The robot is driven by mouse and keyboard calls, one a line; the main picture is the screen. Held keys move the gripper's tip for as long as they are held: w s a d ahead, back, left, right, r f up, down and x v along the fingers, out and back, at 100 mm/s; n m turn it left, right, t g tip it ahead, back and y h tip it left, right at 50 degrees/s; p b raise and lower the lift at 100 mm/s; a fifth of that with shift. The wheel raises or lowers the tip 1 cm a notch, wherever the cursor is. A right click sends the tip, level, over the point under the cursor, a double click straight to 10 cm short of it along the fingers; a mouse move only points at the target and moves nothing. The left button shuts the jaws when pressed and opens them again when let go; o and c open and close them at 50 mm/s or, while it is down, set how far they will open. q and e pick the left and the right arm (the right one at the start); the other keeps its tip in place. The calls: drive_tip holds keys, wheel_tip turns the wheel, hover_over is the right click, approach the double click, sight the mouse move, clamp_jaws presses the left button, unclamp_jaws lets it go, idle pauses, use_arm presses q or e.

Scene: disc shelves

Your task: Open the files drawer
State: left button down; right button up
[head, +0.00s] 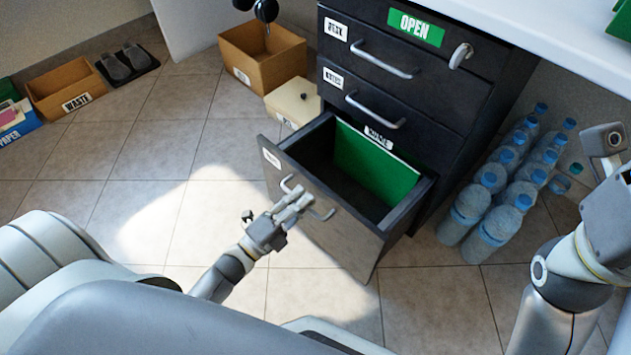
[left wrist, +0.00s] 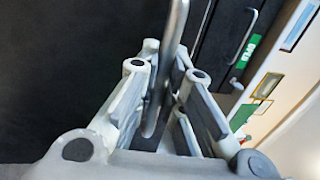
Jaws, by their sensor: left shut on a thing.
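The black cabinet (head: 440,75) has its bottom drawer (head: 325,222) pulled well out. That drawer's front carries a small white label (head: 271,158), too small to read surely. Inside it a green panel (head: 372,165) stands at the back and the rest looks empty and dark. My left gripper (head: 294,203) is shut on the drawer's metal handle (head: 323,214). In the left wrist view the handle bar (left wrist: 174,40) runs between the fingers. The two upper drawers are shut, with handles (head: 380,62) and (head: 375,112). My right gripper is out of view; only part of the right arm shows.
Several water bottles (head: 492,215) stand on the floor right of the cabinet. Brown boxes (head: 262,55) and a cream box (head: 291,104) stand behind left. A waste box (head: 68,87) sits at the far left. A white desk top (head: 545,30) overhangs. Tiled floor left of the drawer is clear.

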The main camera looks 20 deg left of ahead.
use_arm(q)
drive_tip(key=r+p+v, duration=0.1)
drive_tip(key=p+v, duration=0.1)
drive_tip(key=v, duration=0.7)
drive_tip(key=shift+s+r, duration=0.15)
drive_tip(key=shift+r, duration=0.2)
drive_tip(key=c, duration=1.5)
unclamp_jaws()
drive_tip(key=v, duration=1.2)
